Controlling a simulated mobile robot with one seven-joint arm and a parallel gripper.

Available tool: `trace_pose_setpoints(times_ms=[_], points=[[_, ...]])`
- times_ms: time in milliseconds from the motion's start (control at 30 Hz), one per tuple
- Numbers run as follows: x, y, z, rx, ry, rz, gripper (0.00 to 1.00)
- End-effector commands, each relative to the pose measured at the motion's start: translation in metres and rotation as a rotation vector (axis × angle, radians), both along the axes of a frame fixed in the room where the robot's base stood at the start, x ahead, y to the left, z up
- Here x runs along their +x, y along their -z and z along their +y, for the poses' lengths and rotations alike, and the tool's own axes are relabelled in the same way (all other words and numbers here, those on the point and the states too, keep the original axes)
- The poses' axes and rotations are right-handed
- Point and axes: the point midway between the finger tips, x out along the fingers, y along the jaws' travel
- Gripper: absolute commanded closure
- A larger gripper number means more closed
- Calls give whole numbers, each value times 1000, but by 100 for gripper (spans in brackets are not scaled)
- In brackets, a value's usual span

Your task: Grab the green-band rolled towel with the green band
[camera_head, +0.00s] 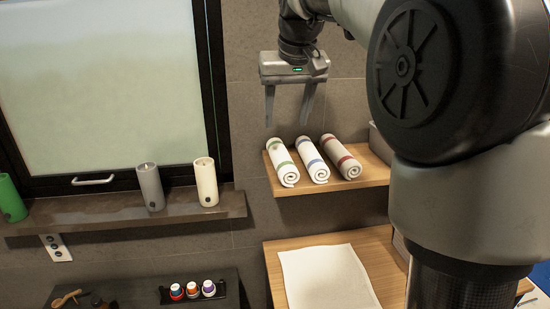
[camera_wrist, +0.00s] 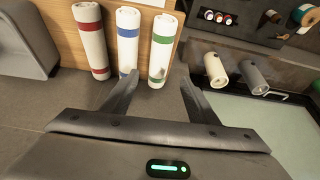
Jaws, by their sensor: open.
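The green-band rolled towel (camera_head: 281,161) lies leftmost of three rolled towels on the small wooden shelf (camera_head: 300,190). It is white with green stripes. In the wrist view the green-band towel (camera_wrist: 161,48) is on the right of the three, ahead of my gripper's fingers. The blue-band towel (camera_head: 312,160) is in the middle and the red-band towel (camera_head: 342,157) is on the right in the head view. My gripper (camera_head: 290,118) is open and empty, pointing down above the shelf, apart from the towels. Its fingers also show in the wrist view (camera_wrist: 158,92).
A grey box (camera_head: 380,143) stands on the shelf right of the towels. A grey candle (camera_head: 150,187) and a cream candle (camera_head: 206,182) stand on the window ledge at left. A white cloth (camera_head: 327,277) lies on the lower wooden surface.

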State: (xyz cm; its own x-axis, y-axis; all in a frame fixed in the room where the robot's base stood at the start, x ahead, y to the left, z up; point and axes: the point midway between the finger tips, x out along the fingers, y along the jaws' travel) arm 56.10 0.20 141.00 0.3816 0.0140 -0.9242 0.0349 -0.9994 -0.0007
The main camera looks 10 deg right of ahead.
Motion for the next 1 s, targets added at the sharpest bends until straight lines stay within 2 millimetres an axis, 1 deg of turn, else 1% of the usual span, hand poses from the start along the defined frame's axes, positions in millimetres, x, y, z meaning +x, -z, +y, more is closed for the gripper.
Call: trace_pose_setpoints(times_ms=[33, 100, 200, 300, 567, 800, 900, 1000], points=[[4, 12, 0, 0, 0, 4, 46], [10, 26, 0, 1, 0, 5, 46], [18, 44, 1, 0, 0, 3, 46], [23, 58, 1, 0, -1, 2, 46], [30, 76, 0, -1, 0, 1, 46], [41, 109, -2, 0, -1, 2, 46], [44, 117, -2, 0, -1, 1, 46], [45, 119, -2, 0, 0, -1, 46]])
